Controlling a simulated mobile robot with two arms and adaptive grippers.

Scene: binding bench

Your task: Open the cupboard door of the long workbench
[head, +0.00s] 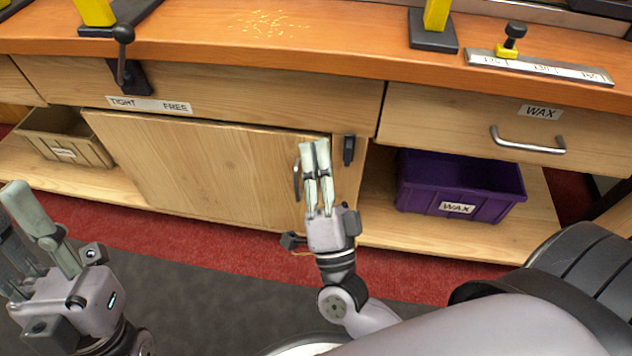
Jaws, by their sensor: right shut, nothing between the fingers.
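The pale wooden cupboard door (200,165) is under the long workbench (330,40), left of centre. Its bar handle (296,180) is near the door's right edge, partly hidden by my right gripper. A thin edge shows along the door's top; whether it stands slightly ajar I cannot tell. My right gripper (314,146) is shut and empty, its fingers pointing up in front of the door's right edge, just right of the handle. Contact with the door or handle cannot be made out. My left gripper (8,212) is open and empty at the lower left, away from the door.
A small dark catch (349,149) is on the frame right of the door. A purple WAX bin (460,178) stands on the right shelf, under a WAX drawer (440,115). A tan bin (65,140) stands left. A lever (122,55) hangs over the bench edge. Red floor lies in front.

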